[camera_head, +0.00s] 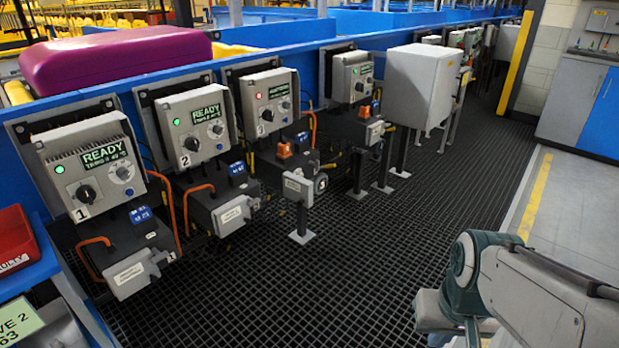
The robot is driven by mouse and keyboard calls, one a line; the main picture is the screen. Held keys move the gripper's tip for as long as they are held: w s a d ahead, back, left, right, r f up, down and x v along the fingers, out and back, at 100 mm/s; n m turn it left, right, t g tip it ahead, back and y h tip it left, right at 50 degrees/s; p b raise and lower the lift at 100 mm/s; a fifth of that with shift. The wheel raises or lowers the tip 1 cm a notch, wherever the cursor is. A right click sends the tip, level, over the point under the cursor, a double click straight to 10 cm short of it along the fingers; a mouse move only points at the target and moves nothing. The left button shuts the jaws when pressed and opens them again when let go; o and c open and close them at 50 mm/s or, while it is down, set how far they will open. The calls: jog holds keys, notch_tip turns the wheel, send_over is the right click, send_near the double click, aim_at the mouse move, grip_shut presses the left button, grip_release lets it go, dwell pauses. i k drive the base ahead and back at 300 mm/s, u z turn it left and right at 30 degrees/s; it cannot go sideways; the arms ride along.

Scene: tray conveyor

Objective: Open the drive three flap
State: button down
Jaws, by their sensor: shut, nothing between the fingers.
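A small grey labelled box (298,187) stands in front of this housing, above a post with a foot plate. Its front looks closed. I cannot tell for sure which part is the flap. My arm reaches in at the bottom right, well away from drive three. My gripper's fingers do not show.
Drive one (90,168) and drive two (197,123) are on the left, both showing READY with green lights. Another drive (353,77) and a large grey cabinet (418,85) stand to the right. The black grating floor (350,270) before the drives is clear.

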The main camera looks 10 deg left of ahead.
aim_at(299, 190)
jog(key=u, duration=0.55)
jog(key=i, duration=1.4)
jog(key=z, duration=0.35)
